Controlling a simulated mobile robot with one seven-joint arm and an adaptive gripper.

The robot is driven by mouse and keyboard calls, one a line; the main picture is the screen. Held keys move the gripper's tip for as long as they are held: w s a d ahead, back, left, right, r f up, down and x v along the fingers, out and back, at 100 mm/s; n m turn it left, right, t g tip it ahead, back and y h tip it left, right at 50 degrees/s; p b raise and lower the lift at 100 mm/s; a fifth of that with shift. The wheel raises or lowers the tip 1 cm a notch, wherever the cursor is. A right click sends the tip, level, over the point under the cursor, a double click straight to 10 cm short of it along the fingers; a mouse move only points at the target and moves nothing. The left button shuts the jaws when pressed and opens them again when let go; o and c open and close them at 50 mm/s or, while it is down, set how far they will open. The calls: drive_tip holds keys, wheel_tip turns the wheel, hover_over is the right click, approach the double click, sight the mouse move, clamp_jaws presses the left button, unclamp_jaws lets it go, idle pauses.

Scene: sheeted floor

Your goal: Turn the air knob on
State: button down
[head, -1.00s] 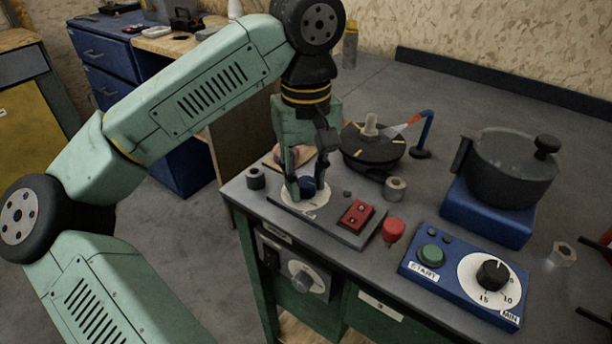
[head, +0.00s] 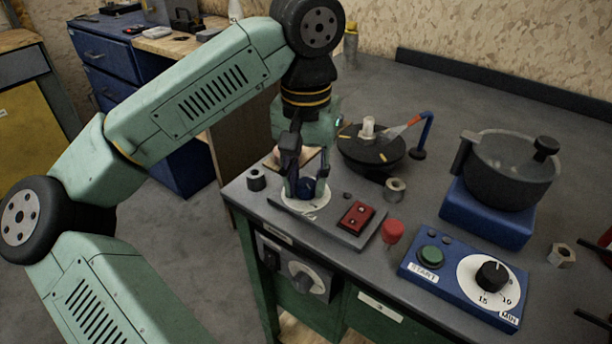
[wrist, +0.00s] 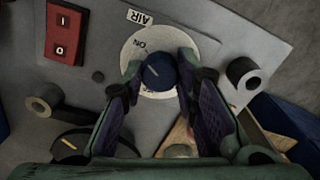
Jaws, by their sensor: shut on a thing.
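The air knob (wrist: 157,70) is dark blue with a pale pointer line. It sits on a white dial (wrist: 135,45) marked ON, beside an AIR label (wrist: 139,17) on a grey panel. My gripper (wrist: 160,75) is shut on the knob, with one finger on each side of it in the wrist view. In the head view my gripper (head: 304,190) points down at the knob (head: 305,186), and the fingers partly cover the white dial (head: 303,205).
A red switch (head: 356,216) is on the same panel.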

sight(307, 183)
idle(0.4)
drive_tip(key=c, duration=1.2)
unclamp_jaws()
drive_tip(key=shift+c, duration=0.2)
drive_tip(key=shift+r, duration=0.1)
wheel_tip(307, 183, up, 12)
